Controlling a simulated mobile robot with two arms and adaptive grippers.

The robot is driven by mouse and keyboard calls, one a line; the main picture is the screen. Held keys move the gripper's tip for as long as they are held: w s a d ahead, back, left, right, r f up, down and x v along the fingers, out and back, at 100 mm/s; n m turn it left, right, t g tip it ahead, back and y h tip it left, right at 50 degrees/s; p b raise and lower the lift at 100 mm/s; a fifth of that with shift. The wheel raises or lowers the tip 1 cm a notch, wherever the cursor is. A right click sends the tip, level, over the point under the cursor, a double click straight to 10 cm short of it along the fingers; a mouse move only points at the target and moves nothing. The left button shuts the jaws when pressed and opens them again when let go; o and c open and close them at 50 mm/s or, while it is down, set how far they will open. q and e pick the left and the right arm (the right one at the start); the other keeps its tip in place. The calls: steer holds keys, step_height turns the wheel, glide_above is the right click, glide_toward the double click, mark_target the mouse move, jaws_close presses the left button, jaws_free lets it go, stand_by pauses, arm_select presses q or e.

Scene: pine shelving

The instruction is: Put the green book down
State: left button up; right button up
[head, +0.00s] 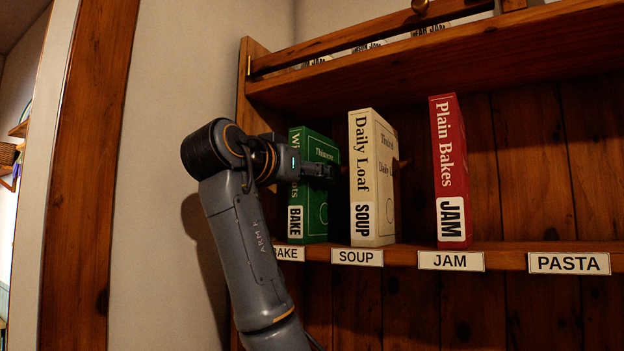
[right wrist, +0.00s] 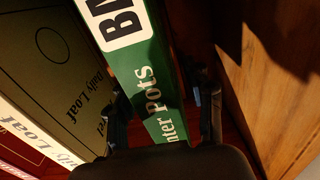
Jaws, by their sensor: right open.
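The green book (head: 316,215) stands upright on the shelf above the BAKE label (head: 290,254), at the left end. Its spine carries a BAKE sticker. My right gripper (head: 318,170) is at the book, its arm covering part of the spine. In the right wrist view, the green book (right wrist: 150,75) appears upside down between the two fingers of my right gripper (right wrist: 157,98). The fingers are open, one on each side of it. Whether either finger touches the cover is hard to tell. My left gripper is not in view.
The cream Daily Loaf book (head: 373,185) stands just right of the green book, above the SOUP label (head: 357,257). The red Plain Bakes book (head: 451,165) is above the JAM label (head: 451,261). The space above PASTA (head: 569,263) is empty. A wooden side panel (right wrist: 275,90) is close by.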

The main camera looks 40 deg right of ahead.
steer(key=b+v, duration=0.3)
steer(key=v, duration=0.8)
steer(key=shift+a, duration=0.1)
